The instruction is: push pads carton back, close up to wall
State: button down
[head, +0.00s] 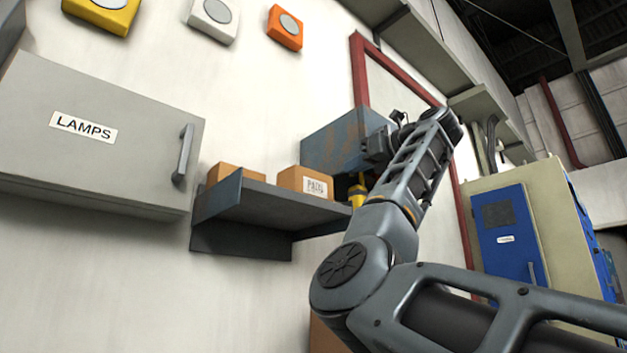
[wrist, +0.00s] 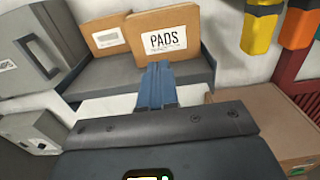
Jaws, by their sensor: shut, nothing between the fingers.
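The pads carton (wrist: 165,36) is a brown box with a white PADS label, standing upright on the grey shelf (wrist: 195,72) in the wrist view. It also shows on the shelf in the head view (head: 291,180). My gripper (wrist: 158,67) is shut and empty, its blue fingers pointing at the lower middle of the carton's front face. The fingertips overlap the carton's lower front in the picture; I cannot tell whether they touch it. In the head view the fingers are not clearly seen. The gap between carton and wall is hidden.
A second brown carton (wrist: 110,40) stands just left of the pads carton. The grey LAMPS cabinet (head: 95,130) is left of the shelf. Yellow (wrist: 262,25) and orange (wrist: 298,28) items hang at right. A larger brown box (wrist: 265,120) lies lower right.

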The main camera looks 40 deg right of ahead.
aim_at(314, 183)
jog(key=w+p, duration=0.2)
jog(key=w, duration=1)
jog(key=shift+a, duration=0.1)
jog(key=shift+p, duration=0.3)
